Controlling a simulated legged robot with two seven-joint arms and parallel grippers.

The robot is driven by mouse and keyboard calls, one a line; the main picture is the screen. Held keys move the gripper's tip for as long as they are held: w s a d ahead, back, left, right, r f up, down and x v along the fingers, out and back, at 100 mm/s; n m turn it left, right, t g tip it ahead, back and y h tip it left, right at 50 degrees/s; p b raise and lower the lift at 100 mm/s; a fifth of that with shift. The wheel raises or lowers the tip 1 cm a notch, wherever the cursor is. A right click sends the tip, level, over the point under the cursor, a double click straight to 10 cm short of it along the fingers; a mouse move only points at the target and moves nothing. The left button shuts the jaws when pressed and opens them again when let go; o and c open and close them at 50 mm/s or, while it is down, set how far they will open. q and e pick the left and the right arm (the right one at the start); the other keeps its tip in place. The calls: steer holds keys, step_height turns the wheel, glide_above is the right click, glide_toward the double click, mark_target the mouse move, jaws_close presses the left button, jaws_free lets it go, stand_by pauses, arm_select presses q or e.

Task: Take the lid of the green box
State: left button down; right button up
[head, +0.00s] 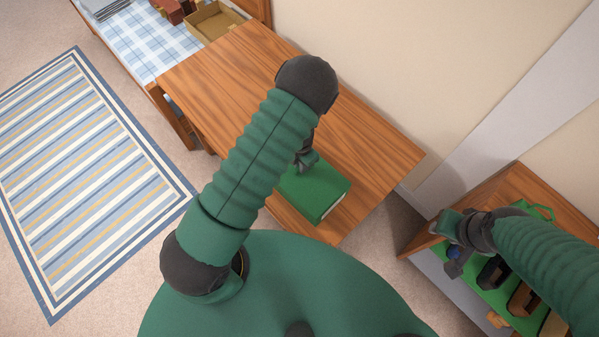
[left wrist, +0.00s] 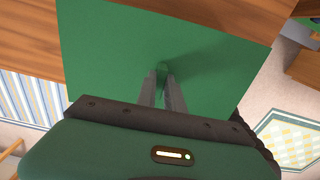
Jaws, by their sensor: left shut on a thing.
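The green box (head: 326,191) is on the wooden table, near its front edge. Its flat green lid (left wrist: 105,60) fills much of the left wrist view, with a small green knob (left wrist: 162,68) near its middle. My left gripper (head: 306,160) is over the box, its fingers (left wrist: 162,80) shut on the knob. I cannot tell whether the lid is apart from the box. My right gripper (head: 454,248) is at the right, over a low wooden unit; its finger opening is unclear.
The wooden table (head: 222,75) is clear behind the box. A bed with a checked cover (head: 135,40) and a cardboard box (head: 213,22) is at the upper left. A striped rug (head: 85,180) lies left. The low unit (head: 520,185) holds a green carrier with several dark and brown items.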

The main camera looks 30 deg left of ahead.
arm_select(q)
steer(key=shift+r, duration=0.25)
steer(key=shift+r+p, duration=0.1)
steer(key=shift+p, duration=0.2)
steer(key=shift+r+p, duration=0.3)
steer(key=shift+r, duration=0.15)
steer(key=shift+r+p, duration=0.6)
steer(key=shift+p, duration=0.2)
step_height(320, 180, up, 2)
steer(key=shift+r+p, duration=0.1)
steer(key=shift+p, duration=0.9)
